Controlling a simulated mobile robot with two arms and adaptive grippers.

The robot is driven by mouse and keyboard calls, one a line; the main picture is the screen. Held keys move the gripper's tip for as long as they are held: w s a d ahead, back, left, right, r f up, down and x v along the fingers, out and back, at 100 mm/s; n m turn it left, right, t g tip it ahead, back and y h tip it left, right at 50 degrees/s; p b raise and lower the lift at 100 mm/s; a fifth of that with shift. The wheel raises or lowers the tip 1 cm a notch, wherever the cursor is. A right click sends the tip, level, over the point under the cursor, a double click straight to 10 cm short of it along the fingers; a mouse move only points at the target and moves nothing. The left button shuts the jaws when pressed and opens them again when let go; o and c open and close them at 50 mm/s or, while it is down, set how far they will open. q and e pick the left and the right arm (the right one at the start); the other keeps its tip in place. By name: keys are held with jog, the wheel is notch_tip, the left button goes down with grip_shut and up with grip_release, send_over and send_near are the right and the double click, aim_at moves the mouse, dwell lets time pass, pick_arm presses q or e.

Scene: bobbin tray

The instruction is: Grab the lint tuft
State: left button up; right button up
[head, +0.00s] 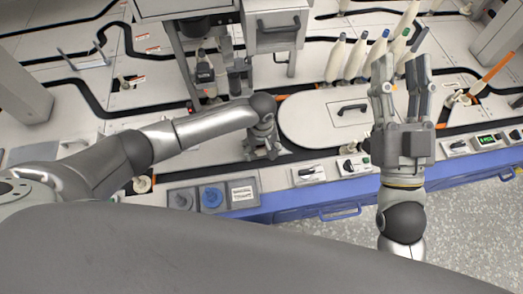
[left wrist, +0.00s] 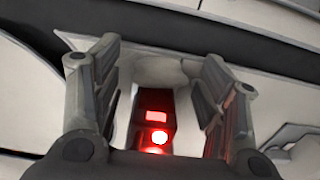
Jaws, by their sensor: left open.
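My left gripper (head: 262,150) points down at the deck beside the left end of the pale oval plate in the head view. In the left wrist view its two fingers (left wrist: 162,92) stand apart and open. A pale, soft-looking lump (left wrist: 165,68), which looks like the lint tuft, shows between the fingers towards their tips. I cannot tell whether they touch it. A dark block with glowing red lights (left wrist: 154,122) shows in front of it. I cannot make out the tuft in the head view. My right gripper (head: 400,75) is raised at the right, fingers apart and empty.
The oval plate with a black handle (head: 350,108) lies right of the left gripper. Several pale bobbins (head: 335,58) stand behind it. A grey machine box (head: 276,22) hangs at the back. Knobs (head: 212,197) and switches (head: 308,174) line the front edge.

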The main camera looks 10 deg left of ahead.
pick_arm(q)
jog(key=c, duration=0.8)
